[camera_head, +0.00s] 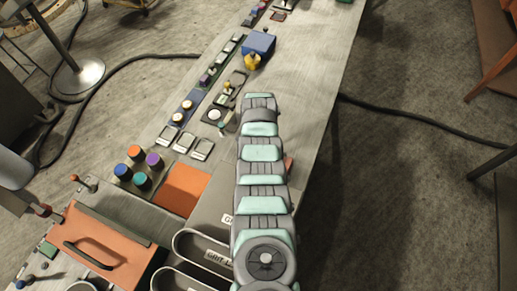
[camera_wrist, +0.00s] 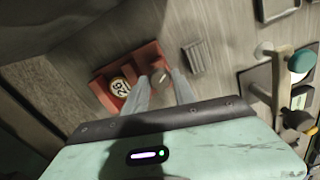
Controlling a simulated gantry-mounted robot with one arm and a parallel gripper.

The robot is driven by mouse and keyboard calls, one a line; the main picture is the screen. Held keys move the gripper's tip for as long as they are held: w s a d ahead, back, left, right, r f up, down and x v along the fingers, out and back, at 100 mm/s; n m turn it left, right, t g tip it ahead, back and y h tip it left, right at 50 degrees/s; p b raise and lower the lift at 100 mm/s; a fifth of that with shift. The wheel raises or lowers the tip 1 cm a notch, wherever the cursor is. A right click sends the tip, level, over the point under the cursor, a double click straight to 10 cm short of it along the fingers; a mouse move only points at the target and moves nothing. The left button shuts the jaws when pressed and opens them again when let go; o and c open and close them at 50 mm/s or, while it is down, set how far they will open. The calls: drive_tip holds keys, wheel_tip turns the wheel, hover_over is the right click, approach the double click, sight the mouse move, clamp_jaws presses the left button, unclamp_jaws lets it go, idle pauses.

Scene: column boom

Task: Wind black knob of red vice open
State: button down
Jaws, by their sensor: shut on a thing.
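The red vice (camera_wrist: 103,88) sits on the bench in the wrist view, with a round cream tag (camera_wrist: 120,87) marked with a number on its left part. My gripper (camera_wrist: 160,75) reaches down over the right part of the vice, its two pale fingers shut on a small part between their tips. This part sits where the black knob is; the fingers and shadow mostly hide it, so its turn angle cannot be told. In the head view my arm covers most of the vice, and only a reddish bit (camera_head: 289,163) shows at the arm's right side.
A small ribbed grey block (camera_wrist: 195,58) lies right of the vice. A green-topped lever (camera_wrist: 302,60) stands at the far right of the wrist view. In the head view, coloured knobs (camera_head: 134,152) and an orange panel (camera_head: 183,189) lie left of my arm.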

drive_tip(key=n, duration=0.5)
drive_tip(key=shift+n+b, duration=0.3)
drive_tip(key=n, duration=0.5)
drive_tip(key=shift+n, duration=0.3)
drive_tip(key=c, duration=1)
unclamp_jaws()
drive_tip(key=shift+c, duration=0.2)
wheel_tip(320, 180, up, 11)
drive_tip(key=b, duration=0.1)
